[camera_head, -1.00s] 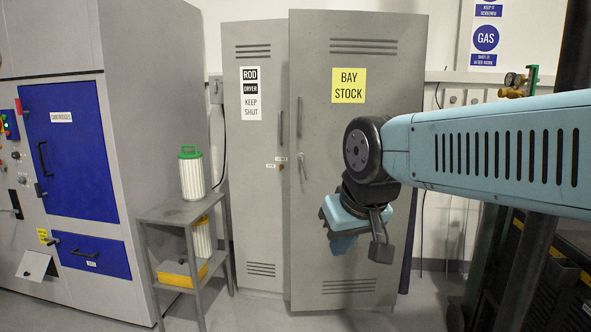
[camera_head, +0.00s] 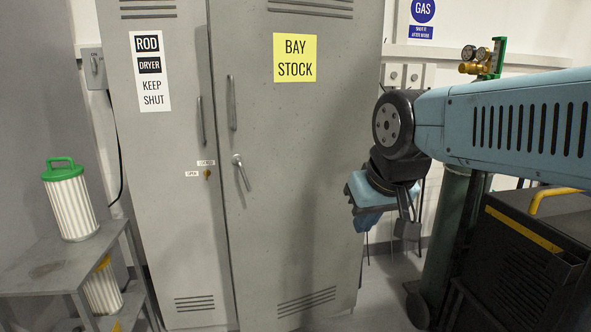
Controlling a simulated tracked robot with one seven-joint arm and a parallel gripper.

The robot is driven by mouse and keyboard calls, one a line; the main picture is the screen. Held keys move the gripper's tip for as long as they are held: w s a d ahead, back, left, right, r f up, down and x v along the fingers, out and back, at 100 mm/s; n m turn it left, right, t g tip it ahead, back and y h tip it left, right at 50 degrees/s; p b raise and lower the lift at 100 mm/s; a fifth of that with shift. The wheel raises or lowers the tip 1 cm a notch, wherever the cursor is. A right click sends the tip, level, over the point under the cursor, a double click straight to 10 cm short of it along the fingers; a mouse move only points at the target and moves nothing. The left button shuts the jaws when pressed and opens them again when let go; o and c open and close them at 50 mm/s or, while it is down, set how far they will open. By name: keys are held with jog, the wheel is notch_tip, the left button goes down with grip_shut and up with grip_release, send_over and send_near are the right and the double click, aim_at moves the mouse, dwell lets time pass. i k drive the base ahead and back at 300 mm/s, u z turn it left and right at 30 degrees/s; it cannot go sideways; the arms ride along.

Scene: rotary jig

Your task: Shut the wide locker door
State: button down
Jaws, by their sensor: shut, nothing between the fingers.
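The wide locker door (camera_head: 285,200) is grey, with a yellow BAY STOCK sign (camera_head: 294,57), a long upright pull (camera_head: 232,102) and a small lever handle (camera_head: 241,172) near its left edge. It overlaps the edge of the narrow door beside it, and its left edge looks slightly forward of that door. I cannot tell exactly how far it stands open. My gripper (camera_head: 406,228) is shut and empty. It hangs at the door's right edge, far from the handles, and no contact with the door shows. My wrist hides a little of that edge.
The narrow ROD DRYER door (camera_head: 165,200) is to the left, with a key (camera_head: 207,174) in it. A grey shelf stand (camera_head: 45,268) holds a green-topped filter (camera_head: 70,203) at lower left. A dark cart (camera_head: 530,240) and gas cylinder (camera_head: 447,235) stand at right.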

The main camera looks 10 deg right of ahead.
aim_at(297, 82)
jog(key=i, duration=0.45)
jog(key=z, duration=0.5)
jog(key=k, duration=0.8)
jog(key=z, duration=0.2)
jog(key=i, duration=0.8)
jog(key=u, duration=0.05)
